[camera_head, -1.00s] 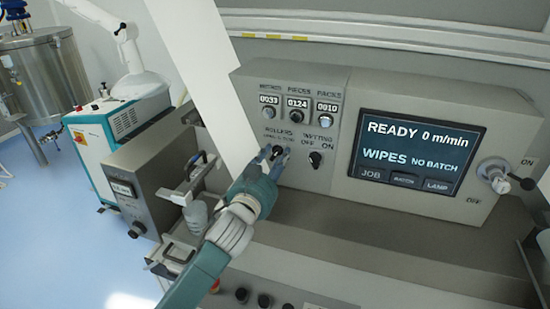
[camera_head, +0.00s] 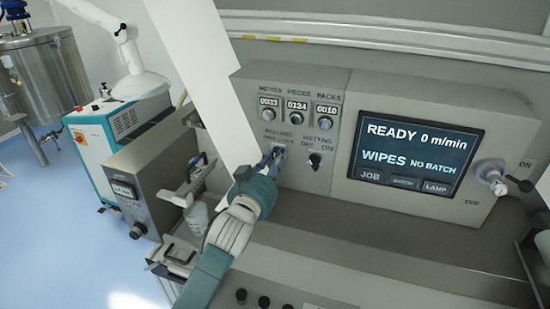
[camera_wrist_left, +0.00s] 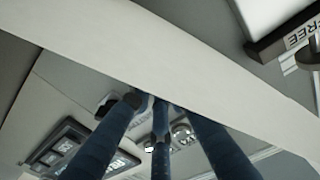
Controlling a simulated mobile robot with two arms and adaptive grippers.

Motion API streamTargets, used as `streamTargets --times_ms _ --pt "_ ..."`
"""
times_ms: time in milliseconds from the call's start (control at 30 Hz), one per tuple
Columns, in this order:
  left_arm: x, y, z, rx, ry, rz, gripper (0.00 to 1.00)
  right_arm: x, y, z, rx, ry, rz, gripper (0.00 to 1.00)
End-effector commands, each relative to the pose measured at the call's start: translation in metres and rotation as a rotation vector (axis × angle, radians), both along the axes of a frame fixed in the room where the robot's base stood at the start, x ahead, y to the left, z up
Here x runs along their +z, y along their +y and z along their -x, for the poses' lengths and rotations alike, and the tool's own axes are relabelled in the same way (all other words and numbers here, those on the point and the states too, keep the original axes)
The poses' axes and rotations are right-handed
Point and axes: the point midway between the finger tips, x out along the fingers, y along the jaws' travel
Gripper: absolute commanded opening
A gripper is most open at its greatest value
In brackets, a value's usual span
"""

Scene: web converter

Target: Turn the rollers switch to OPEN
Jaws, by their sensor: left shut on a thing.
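The rollers switch (camera_head: 279,149) is a small dark knob on the left part of the grey control panel, below the "ROLLERS" label. My left gripper (camera_head: 272,157) reaches up to it from below and is shut on it, with the fingers covering most of the knob. In the left wrist view the blue fingers (camera_wrist_left: 150,105) point at the panel and their tips are close together. Which way the switch points is hidden by the fingers. My right gripper is not in view.
The wetting switch (camera_head: 315,160) is just right of the rollers switch. Three counters with knobs (camera_head: 297,103) sit above. A lit screen (camera_head: 417,150) reads READY 0 m/min. A rotary handle (camera_head: 495,176) is at the far right. A pale diagonal web (camera_head: 203,75) passes close on the left.

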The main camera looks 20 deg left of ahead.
Motion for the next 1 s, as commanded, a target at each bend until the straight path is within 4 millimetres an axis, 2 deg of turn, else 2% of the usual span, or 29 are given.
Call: streamTargets --times_ms 500,700,1000 --pt "0.004 0.001 0.000 0.000 0.018 0.469 0.00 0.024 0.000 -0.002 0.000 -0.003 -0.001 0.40" --pt "0.003 0.001 0.000 0.000 0.022 0.593 0.00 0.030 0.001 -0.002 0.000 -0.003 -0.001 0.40" --pt "0.003 0.002 0.000 0.000 0.025 0.690 0.00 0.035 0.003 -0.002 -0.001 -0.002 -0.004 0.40"
